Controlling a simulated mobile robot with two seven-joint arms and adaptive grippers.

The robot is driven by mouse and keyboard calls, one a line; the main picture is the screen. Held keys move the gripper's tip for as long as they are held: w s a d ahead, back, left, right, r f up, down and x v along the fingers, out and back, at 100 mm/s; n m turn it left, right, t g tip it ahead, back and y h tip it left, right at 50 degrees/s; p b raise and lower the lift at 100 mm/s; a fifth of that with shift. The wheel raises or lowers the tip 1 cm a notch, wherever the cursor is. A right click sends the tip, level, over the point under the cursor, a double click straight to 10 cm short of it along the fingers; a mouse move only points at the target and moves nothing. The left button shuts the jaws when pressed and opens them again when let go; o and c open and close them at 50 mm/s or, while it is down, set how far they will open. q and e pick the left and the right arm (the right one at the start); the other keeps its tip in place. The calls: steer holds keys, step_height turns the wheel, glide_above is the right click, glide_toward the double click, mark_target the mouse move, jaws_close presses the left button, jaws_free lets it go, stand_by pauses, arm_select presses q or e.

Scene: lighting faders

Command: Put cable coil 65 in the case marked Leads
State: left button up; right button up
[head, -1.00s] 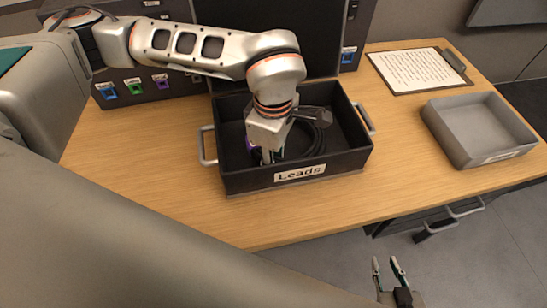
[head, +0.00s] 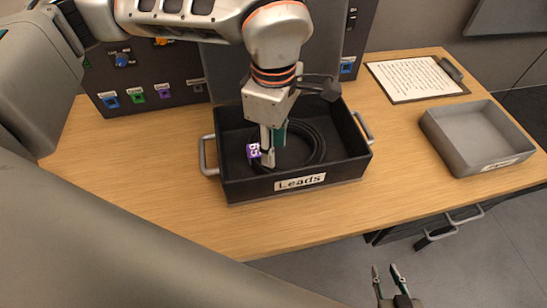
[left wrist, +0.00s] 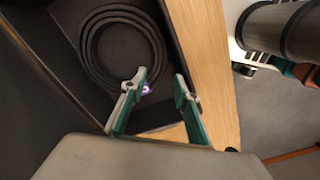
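The case marked Leads (head: 230,188) is a black open box on the wooden table, with a white label on its front wall. A black cable coil (head: 318,148) lies inside it, with a purple tag reading 65 (head: 254,151). The coil also shows in the left wrist view (left wrist: 88,48), flat on the case floor. My left gripper (head: 274,160) points down over the case; its fingers (left wrist: 160,90) are apart with nothing between them, the coil beyond them. My right gripper (head: 388,272) is in front of the table, its fingers apart and empty.
A grey tray (head: 433,138) and a clipboard (head: 392,94) lie on the right of the table. A dark panel (head: 190,70) with coloured sockets stands behind. The table's left front is clear.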

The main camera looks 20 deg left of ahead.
arm_select(q)
step_height(320, 180, up, 4)
steer(key=shift+f, duration=0.2)
stand_by(0.5)
